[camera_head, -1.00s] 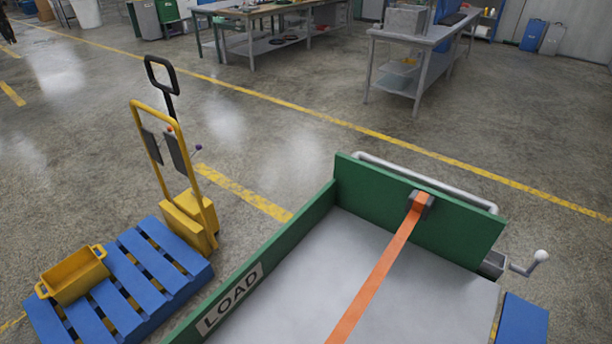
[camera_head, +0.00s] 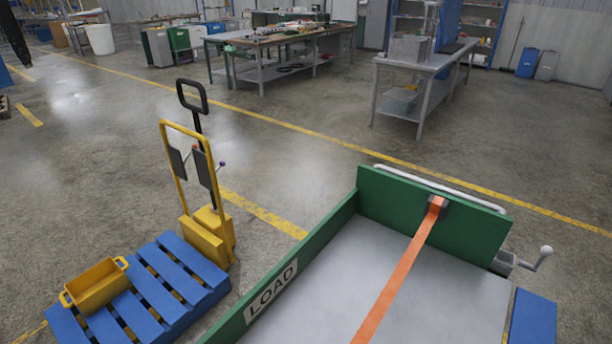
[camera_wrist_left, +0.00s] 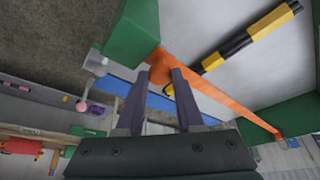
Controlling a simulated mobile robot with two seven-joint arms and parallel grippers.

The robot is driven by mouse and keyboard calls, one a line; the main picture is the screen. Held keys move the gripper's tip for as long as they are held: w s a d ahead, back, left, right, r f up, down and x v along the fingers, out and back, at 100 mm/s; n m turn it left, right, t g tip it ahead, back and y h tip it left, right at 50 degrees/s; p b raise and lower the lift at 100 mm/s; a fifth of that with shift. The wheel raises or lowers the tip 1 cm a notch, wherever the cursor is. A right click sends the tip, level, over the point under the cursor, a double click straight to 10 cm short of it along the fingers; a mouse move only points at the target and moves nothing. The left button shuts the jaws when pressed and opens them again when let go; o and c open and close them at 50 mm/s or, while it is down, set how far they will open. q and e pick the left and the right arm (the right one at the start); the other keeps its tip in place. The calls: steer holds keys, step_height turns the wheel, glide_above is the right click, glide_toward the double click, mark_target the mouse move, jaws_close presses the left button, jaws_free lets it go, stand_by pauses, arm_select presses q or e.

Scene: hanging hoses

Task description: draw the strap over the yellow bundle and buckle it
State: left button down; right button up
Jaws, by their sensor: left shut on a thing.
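The orange strap (camera_head: 400,275) runs from a grey fitting (camera_head: 437,203) on the green end wall down across the grey bed of the cart, out of the head view at the bottom. In the left wrist view the strap (camera_wrist_left: 225,98) stretches from a green wall at lower right to my left gripper (camera_wrist_left: 161,73), which is shut on it. The yellow bundle (camera_wrist_left: 268,30), with black bands, lies on the grey bed; the strap crosses in front of its lower part there. No buckle is clearly visible. My right gripper is not in view.
The green cart side with the LOAD sign (camera_head: 270,293) borders the bed. A crank (camera_head: 535,259) sticks out at the right. A blue pallet (camera_head: 165,280) with a yellow bin (camera_head: 97,287) and a yellow hand truck (camera_head: 205,235) stand left. Workbenches stand behind on open floor.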

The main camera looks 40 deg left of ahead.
arm_select(q)
steer(key=shift+s, duration=0.15)
steer(key=c, duration=0.5)
jaws_free()
steer(key=shift+c, duration=0.2)
steer(key=p+v, duration=0.2)
steer(key=v, duration=0.7)
steer(key=shift+r+p, duration=0.35)
steer(key=shift+r, duration=0.05)
steer(key=shift+s, duration=0.1)
